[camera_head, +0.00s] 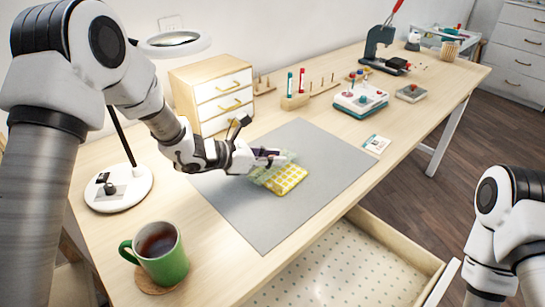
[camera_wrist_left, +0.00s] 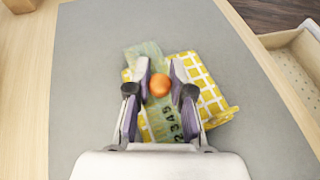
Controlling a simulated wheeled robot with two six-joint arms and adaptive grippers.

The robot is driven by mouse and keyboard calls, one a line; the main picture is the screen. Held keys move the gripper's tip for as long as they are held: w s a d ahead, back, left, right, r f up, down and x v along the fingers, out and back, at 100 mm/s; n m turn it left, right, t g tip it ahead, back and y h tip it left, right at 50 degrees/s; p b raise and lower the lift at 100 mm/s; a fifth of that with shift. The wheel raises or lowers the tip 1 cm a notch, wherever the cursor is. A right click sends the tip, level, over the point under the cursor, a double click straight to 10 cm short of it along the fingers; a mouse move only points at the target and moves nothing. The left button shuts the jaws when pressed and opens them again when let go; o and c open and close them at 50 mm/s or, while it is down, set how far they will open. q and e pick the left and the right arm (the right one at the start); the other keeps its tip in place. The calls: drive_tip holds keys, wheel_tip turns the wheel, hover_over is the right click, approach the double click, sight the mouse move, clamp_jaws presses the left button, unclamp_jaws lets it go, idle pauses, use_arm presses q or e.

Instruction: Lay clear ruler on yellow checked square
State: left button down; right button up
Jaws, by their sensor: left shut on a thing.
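The clear ruler (camera_wrist_left: 143,51) is a see-through greenish strip with dark numbers and an orange knob (camera_wrist_left: 159,85). My left gripper (camera_wrist_left: 160,80) is shut on the knob, one finger on each side. The yellow checked square (camera_wrist_left: 208,83) lies on the grey mat under part of the ruler, whose far end reaches past the square. In the head view my left gripper (camera_head: 270,157) is over the ruler (camera_head: 262,174), beside the yellow square (camera_head: 291,180). I cannot tell whether the ruler touches the square. My right gripper is out of frame.
The grey mat (camera_head: 330,170) is otherwise clear. A green mug (camera_head: 165,259) stands at the near left, and a lamp base (camera_head: 118,188) behind it. A small drawer cabinet (camera_head: 213,90) stands at the back. An open drawer (camera_head: 345,265) juts out in front.

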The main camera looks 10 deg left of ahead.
use_arm(q)
drive_tip(key=shift+f+b, duration=0.55)
drive_tip(key=shift+b, duration=0.05)
idle(0.7)
drive_tip(key=c, duration=1)
unclamp_jaws()
drive_tip(key=shift+o, duration=0.2)
drive_tip(key=shift+a, duration=0.1)
drive_tip(key=v, duration=1.2)
